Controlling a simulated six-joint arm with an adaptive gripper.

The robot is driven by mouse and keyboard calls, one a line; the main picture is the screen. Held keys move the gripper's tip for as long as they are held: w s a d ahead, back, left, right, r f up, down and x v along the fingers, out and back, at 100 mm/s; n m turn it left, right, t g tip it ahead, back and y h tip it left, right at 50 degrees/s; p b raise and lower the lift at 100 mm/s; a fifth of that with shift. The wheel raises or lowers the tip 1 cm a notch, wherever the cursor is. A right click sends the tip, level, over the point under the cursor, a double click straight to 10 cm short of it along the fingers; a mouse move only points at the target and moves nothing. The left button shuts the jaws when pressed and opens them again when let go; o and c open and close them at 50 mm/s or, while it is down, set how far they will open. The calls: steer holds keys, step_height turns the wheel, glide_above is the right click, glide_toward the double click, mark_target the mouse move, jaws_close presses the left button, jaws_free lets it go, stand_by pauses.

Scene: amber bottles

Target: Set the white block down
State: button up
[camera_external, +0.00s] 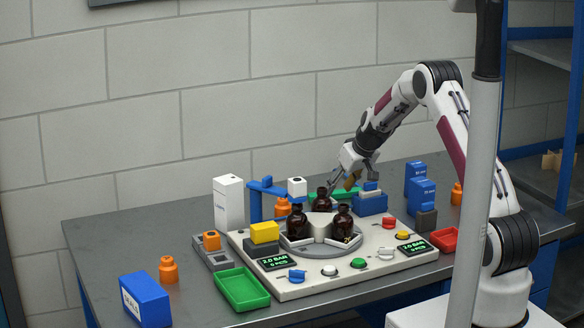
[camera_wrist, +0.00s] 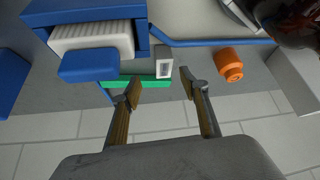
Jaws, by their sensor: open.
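My gripper (camera_external: 345,181) is above the back of the work board, near the blue fixture (camera_external: 370,204). In the wrist view my gripper (camera_wrist: 160,90) is open, with nothing held between its brown-padded fingers. A small white block (camera_external: 297,187) shows at the end of the blue stand's arm; a small white piece (camera_wrist: 163,63) just beyond the fingertips in the wrist view looks like the same one. A pale ribbed block (camera_wrist: 92,42) sits in the blue fixture (camera_wrist: 141,20) in the wrist view. I cannot tell which of these the task means.
Dark amber bottles (camera_external: 343,222) stand in the round holder at the board's middle. A green bar (camera_wrist: 150,82) lies beyond the fingers. A green tray (camera_external: 242,289) lies at front left.

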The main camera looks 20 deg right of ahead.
mark_target(331, 198)
steer(key=shift+f, duration=0.1)
steer(key=shift+w+a+f, duration=0.35)
steer(key=shift+w+f, duration=0.1)
steer(key=shift+f, duration=0.25)
steer(key=shift+x, duration=1.65)
steer(key=shift+a, duration=0.15)
steer(key=shift+c, duration=0.3)
jaws_close()
